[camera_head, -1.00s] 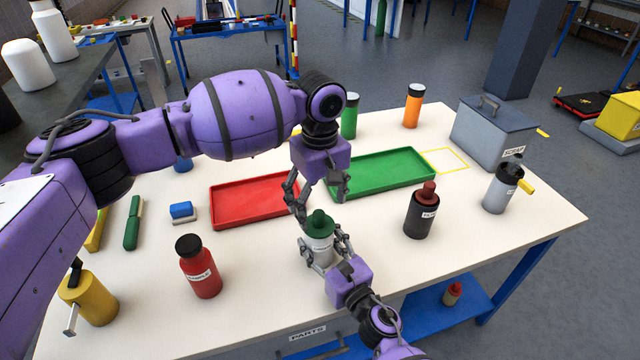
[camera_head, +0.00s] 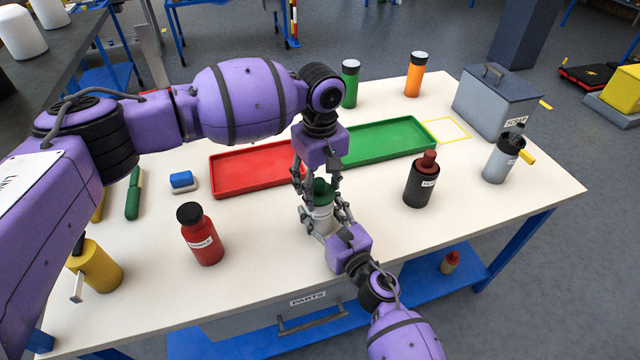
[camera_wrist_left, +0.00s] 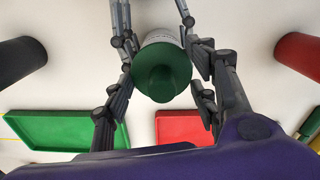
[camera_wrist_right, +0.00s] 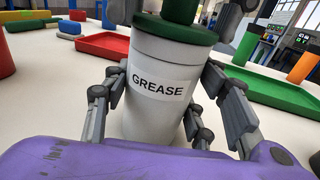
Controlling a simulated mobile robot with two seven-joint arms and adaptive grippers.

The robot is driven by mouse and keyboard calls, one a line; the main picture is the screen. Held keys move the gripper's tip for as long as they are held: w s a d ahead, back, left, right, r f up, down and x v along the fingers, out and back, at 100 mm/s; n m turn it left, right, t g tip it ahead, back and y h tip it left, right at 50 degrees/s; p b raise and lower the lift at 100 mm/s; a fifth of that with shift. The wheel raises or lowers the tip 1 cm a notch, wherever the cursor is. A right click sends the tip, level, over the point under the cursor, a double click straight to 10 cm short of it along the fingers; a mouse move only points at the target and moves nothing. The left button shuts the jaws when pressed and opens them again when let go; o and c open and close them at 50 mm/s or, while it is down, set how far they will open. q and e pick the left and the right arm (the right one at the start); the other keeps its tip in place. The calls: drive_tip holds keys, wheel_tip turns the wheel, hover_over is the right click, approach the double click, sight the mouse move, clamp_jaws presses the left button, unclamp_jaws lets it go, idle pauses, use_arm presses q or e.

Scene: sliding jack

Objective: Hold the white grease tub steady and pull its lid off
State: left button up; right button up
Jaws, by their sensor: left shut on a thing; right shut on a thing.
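The white grease tub (camera_head: 322,224) stands upright near the middle of the table, its GREASE label facing me in the right wrist view (camera_wrist_right: 158,90). Its green lid (camera_head: 322,188) with a raised knob sits on top; it also shows in the left wrist view (camera_wrist_left: 162,72). My left gripper (camera_head: 318,184) points down from above and is shut on the lid, fingers on two sides. My right gripper (camera_head: 324,218) reaches in from the front and is shut on the tub's body below the lid. The fingers hide parts of the tub and lid.
Behind the tub lie a red tray (camera_head: 250,168) and a green tray (camera_head: 390,142). A red bottle (camera_head: 202,238) stands to the left, a dark bottle (camera_head: 420,182) to the right. The table (camera_head: 440,240) is clear at the front right.

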sight(320, 180)
use_arm(q)
drive_tip(key=shift+c, duration=0.6)
drive_tip(key=shift+r, duration=1.6)
use_arm(e)
drive_tip(key=o, duration=1.4)
drive_tip(key=v, duration=1.2)
